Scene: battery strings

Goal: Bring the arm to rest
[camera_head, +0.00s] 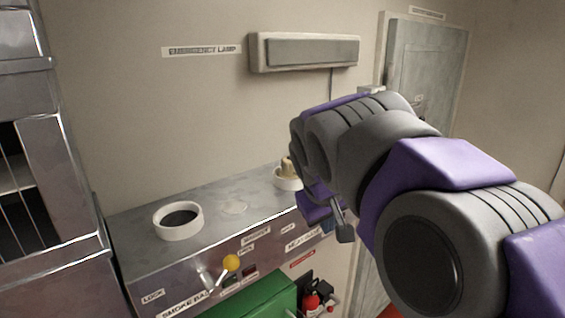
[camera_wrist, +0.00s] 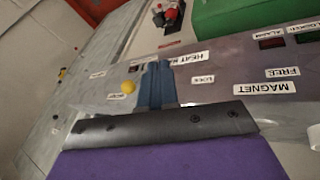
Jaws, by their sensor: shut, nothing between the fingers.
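My arm reaches in from the right side of the head view, in grey and purple links. My gripper (camera_head: 345,234) hangs at its far end, in front of the right part of the metal cabinet (camera_head: 130,240). In the wrist view my gripper (camera_wrist: 155,75) shows as two blue-grey fingers closed together, with nothing held between them. The fingers overlap the labelled cabinet panel in that view; whether they touch it I cannot tell.
A lever with a yellow knob (camera_head: 231,262) sticks out of the cabinet front. A white ring with a dark inside (camera_head: 178,234) and another white cup (camera_head: 285,184) stand on top. A green box (camera_head: 255,300) and red knob (camera_head: 311,301) are below. A door (camera_head: 425,75) is behind.

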